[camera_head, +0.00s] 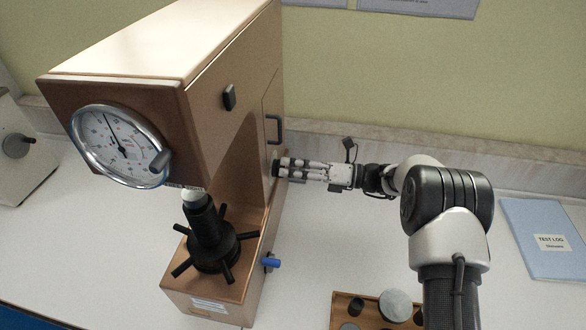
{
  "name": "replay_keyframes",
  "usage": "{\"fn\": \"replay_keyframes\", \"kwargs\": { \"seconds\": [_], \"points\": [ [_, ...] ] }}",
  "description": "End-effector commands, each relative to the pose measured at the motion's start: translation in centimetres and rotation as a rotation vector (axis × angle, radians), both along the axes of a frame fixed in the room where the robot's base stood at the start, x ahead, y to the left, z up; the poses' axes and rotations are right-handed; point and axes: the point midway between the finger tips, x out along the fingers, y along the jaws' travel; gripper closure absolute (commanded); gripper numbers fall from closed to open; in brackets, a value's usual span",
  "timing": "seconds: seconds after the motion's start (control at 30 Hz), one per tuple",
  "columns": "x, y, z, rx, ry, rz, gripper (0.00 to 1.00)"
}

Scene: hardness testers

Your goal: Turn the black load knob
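The copper-coloured hardness tester (225,150) stands on the white bench at left centre, with its round dial facing front. A dark round knob (276,166), which looks like the black load knob, sits low on its right side wall, below a black handle. My gripper (284,169) reaches in from the right, level, with its fingertips at this knob. The two fingers lie close together and nearly parallel. The fingertips partly hide the knob, and I cannot tell whether they are closed on it.
A black handle (275,130) and a small black fitting (229,97) are on the same side wall. A blue-tipped lever (271,263) sticks out lower down. A wooden tray (342,312) with round blocks is in front; a blue test log (545,240) lies right. The wall is close behind.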

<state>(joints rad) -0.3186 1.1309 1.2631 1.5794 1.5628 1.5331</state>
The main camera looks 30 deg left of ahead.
Motion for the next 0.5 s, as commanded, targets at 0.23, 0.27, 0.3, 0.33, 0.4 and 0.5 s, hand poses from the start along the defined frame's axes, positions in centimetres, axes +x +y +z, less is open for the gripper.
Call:
{"fn": "replay_keyframes", "kwargs": {
  "seconds": [0.23, 0.27, 0.3, 0.33, 0.4, 0.5],
  "points": [
    [0.00, -0.03, 0.02, 0.000, 0.000, 0.000, 0.77],
    [0.01, -0.04, 0.02, 0.000, 0.000, 0.000, 0.79],
    [0.01, -0.04, 0.01, 0.000, 0.000, 0.000, 0.82],
    [0.01, -0.04, 0.01, 0.000, 0.000, 0.000, 0.84],
    [0.02, -0.05, 0.01, 0.000, 0.000, 0.000, 0.89],
    [0.01, -0.05, 0.01, 0.000, 0.000, 0.000, 0.95]
  ]
}}
